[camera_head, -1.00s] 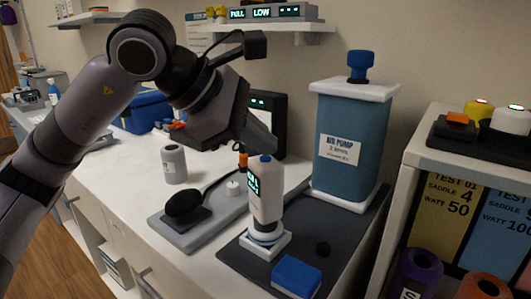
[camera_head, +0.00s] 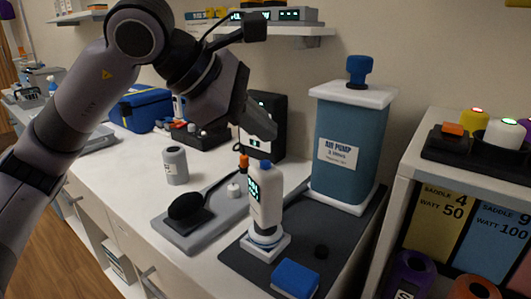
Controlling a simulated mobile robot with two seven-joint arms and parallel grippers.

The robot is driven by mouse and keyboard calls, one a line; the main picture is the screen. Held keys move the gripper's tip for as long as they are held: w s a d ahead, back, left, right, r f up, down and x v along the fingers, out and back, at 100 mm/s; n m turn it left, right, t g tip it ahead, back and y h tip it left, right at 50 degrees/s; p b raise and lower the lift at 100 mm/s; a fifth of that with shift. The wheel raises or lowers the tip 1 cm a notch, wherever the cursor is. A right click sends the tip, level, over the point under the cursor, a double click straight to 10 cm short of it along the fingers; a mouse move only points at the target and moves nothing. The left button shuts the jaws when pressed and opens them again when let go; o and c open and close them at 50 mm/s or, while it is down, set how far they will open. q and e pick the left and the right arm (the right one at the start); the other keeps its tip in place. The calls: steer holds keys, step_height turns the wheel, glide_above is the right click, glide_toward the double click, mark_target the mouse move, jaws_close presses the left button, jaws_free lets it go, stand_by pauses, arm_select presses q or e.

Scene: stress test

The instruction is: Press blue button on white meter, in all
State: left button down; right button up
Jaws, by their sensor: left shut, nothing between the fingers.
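The white meter (camera_head: 267,208) stands upright on a small white base on the dark grey mat (camera_head: 236,258). Its dark display with light digits faces left. My left gripper (camera_head: 264,132) is above the top of the meter, pointing down and to the right, shut and empty. A gap shows between its fingertips and the button. My right gripper is not in view.
A blue block (camera_head: 296,278) lies in front of the meter. The tall blue air pump (camera_head: 348,150) stands behind right. A grey tray (camera_head: 183,238) with a black, brush-like item is left. A grey bottle (camera_head: 174,166) stands farther left. A shelf unit (camera_head: 407,165) borders the right.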

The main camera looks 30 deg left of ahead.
arm_select(q)
step_height(320, 180, up, 3)
steer(key=shift+r+p, duration=0.15)
steer(key=shift+p, duration=0.85)
